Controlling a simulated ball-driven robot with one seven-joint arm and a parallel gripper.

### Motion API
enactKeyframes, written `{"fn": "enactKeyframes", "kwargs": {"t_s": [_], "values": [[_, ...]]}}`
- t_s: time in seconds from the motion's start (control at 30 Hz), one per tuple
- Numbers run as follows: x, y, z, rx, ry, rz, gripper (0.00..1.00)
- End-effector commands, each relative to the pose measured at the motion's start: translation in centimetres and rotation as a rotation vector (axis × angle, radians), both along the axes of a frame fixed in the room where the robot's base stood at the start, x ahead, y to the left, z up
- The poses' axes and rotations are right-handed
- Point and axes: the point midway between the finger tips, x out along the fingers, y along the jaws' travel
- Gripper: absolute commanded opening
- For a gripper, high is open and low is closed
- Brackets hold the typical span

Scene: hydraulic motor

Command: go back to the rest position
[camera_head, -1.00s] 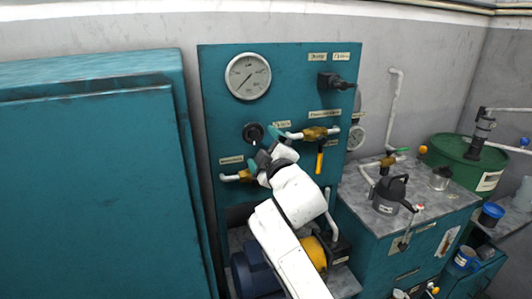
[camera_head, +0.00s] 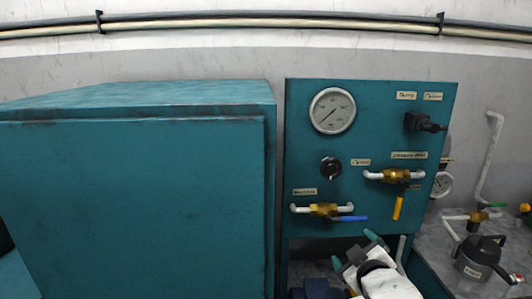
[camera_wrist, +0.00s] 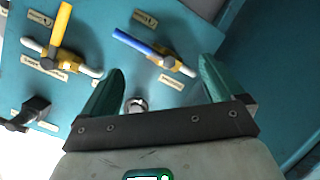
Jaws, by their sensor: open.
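My gripper (camera_head: 358,254) is at the bottom of the head view, below the teal panel (camera_head: 455,110) and in front of its lower edge. Its two green fingers are apart, with nothing held between them. In the wrist view the open fingers (camera_wrist: 160,90) point toward the panel, with a gap between them and the valves. The blue-handled valve (camera_head: 323,210) lies horizontal on the panel, and it also shows in the wrist view (camera_wrist: 150,50). The yellow-handled valve (camera_head: 396,177) has its handle hanging down.
A large teal cabinet (camera_head: 130,200) fills the left. A grey can (camera_head: 481,257) stands on the worktop at the right. A pipe (camera_head: 250,20) runs along the wall above.

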Motion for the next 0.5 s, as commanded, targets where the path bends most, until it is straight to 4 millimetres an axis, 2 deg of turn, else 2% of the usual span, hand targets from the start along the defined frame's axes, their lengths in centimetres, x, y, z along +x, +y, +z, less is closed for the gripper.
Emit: {"fn": "enactKeyframes", "kwargs": {"t_s": [0.03,0.17,0.2,0.37,0.5], "values": [[-2.4,-0.3,-3.2,0.059,0.078,-0.027,0.94],[-8.5,-1.3,-9.7,0.194,0.271,-0.109,0.94],[-10.6,-1.7,-11.6,0.232,0.33,-0.139,0.94],[-19.7,-2.8,-17.8,0.361,0.563,-0.258,0.94],[-28.4,-3.7,-21.5,0.443,0.762,-0.376,0.94]]}}
